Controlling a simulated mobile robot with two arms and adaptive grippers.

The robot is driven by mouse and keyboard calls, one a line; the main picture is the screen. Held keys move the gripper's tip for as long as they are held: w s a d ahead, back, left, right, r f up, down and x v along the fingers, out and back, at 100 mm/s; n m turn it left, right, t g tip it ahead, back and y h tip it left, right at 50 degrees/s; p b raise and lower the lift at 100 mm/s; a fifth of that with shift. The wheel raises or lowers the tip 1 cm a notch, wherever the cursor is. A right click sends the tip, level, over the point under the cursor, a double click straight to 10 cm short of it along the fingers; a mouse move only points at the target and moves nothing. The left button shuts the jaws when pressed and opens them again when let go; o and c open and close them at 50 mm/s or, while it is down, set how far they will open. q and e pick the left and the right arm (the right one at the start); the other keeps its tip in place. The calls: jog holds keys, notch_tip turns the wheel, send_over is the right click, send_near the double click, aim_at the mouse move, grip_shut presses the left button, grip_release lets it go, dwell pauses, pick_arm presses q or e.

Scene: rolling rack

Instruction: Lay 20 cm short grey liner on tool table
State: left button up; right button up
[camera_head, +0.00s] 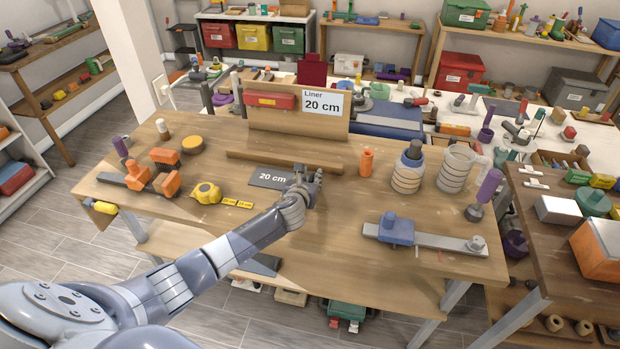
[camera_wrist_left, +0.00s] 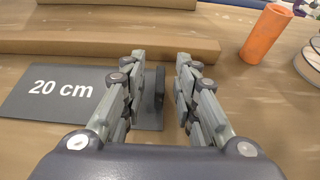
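A dark grey flat liner marked "20 cm" (camera_head: 270,177) lies on the wooden tool table (camera_head: 330,245), in front of a low wooden ledge. It also shows in the left wrist view (camera_wrist_left: 60,108), flat, with its right end under my gripper. My left gripper (camera_head: 312,178) is low over that right end. In the left wrist view its two fingers (camera_wrist_left: 161,68) are apart. A dark upright tab (camera_wrist_left: 159,88) stands between them, with visible gaps on both sides. Whether the tab is part of the liner is not clear. My right gripper is not in view.
A wooden board with a "Liner 20 cm" sign (camera_head: 322,103) stands behind the liner. An orange cylinder (camera_head: 366,162), a jar (camera_head: 408,170) and a blue-blocked bar (camera_head: 425,236) are to the right. A yellow tape measure (camera_head: 206,193) is left. The front middle is clear.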

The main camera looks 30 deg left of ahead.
pick_arm(q)
jog(key=shift+s+f, duration=0.1)
jog(key=v, duration=1.2)
dwell(0.7)
